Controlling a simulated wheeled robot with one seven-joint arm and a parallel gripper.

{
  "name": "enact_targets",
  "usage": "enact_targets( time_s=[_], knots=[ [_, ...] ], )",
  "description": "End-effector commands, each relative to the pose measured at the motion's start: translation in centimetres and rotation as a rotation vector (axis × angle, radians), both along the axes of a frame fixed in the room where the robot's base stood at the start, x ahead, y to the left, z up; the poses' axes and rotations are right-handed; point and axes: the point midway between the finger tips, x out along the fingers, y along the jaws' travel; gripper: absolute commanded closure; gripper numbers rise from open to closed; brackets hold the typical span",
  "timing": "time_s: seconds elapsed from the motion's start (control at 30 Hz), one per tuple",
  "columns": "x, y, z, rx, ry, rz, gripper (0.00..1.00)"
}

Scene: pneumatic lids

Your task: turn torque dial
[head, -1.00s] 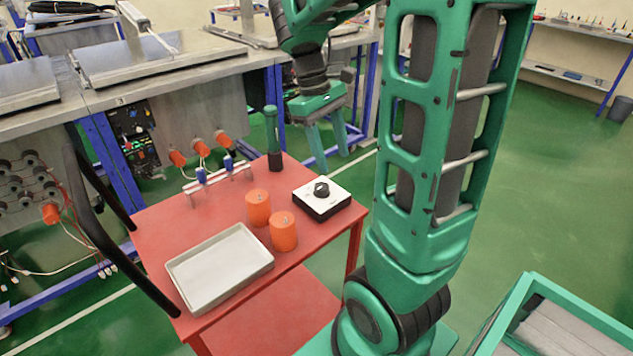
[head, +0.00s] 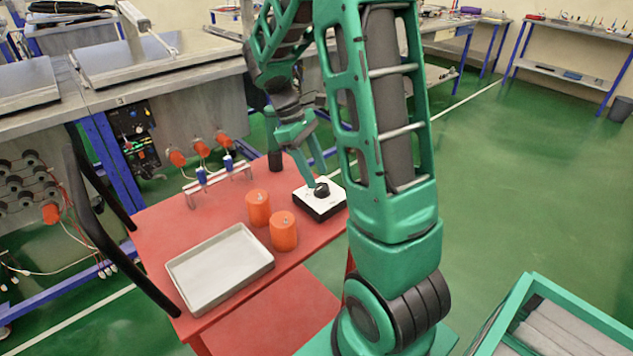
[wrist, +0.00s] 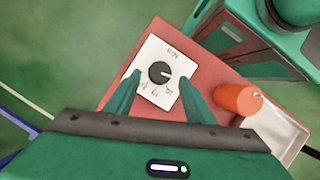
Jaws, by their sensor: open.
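The torque dial is a black knob (head: 321,189) on a white-topped black box (head: 318,205) at the right end of the red cart's top. In the wrist view the knob (wrist: 159,72) sits at the middle of the white plate (wrist: 158,48), with small markings around it. My gripper (head: 316,176) is open just above the box in the head view. In the wrist view its two green fingers (wrist: 157,84) reach down on either side of the knob, apart from it as far as I can tell. Nothing is between the fingers but the knob's view.
Two orange cylinders (head: 284,230) stand left of the box on the red cart (head: 175,225). A grey tray (head: 187,287) lies at the front left. A small rack (head: 219,180) with blue-topped pieces stands at the back. A dark upright holder (head: 275,160) is behind the box.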

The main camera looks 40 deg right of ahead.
Motion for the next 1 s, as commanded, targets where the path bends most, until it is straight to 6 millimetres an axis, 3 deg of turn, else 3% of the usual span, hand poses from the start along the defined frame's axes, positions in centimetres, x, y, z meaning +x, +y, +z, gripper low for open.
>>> enact_targets(
  time_s=[0.1,0.3,0.63,0.67,0.83,1.0],
  knots=[
    [-0.7,-0.3,-1.7,0.001,0.003,-0.002,0.51],
    [-1.3,-0.5,-3.2,0.000,0.001,-0.001,0.51],
    [-1.3,-0.6,-3.6,0.000,-0.001,-0.001,0.51],
    [-1.3,-0.6,-3.5,0.000,-0.001,-0.001,0.53],
    [-1.3,-0.6,-3.5,0.000,-0.001,-0.001,0.92],
    [-1.3,-0.6,-3.5,0.000,-0.001,-0.005,0.92]
  ],
)
